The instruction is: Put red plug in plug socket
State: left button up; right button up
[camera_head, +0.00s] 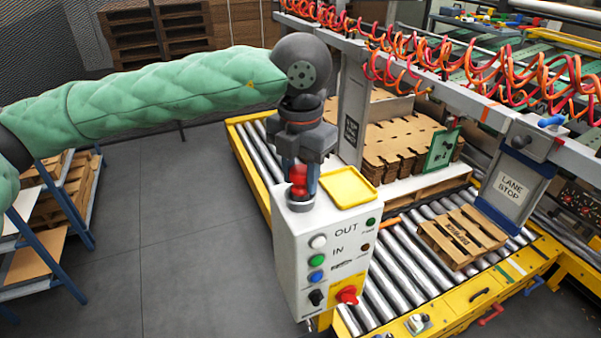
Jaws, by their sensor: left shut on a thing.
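My left gripper (300,184) points down over the top of the white control box, shut on the red plug (298,176). The plug is upright between the fingers, and part of it is hidden by them. A round grey plug socket (301,202) sits on the box's top left, right under the plug. The plug's lower end is at the socket's opening; I cannot tell how deep it sits. My right gripper is not in view.
The white control box (304,256) carries buttons and a red switch (347,295) on its front. A yellow tray (348,187) lies on its top, right beside the gripper. A roller conveyor (400,275) with a wooden pallet (461,236) is behind. Open floor lies left.

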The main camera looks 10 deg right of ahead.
pick_arm(q)
jog(key=shift+f, duration=0.25)
jog(key=o, duration=1.1)
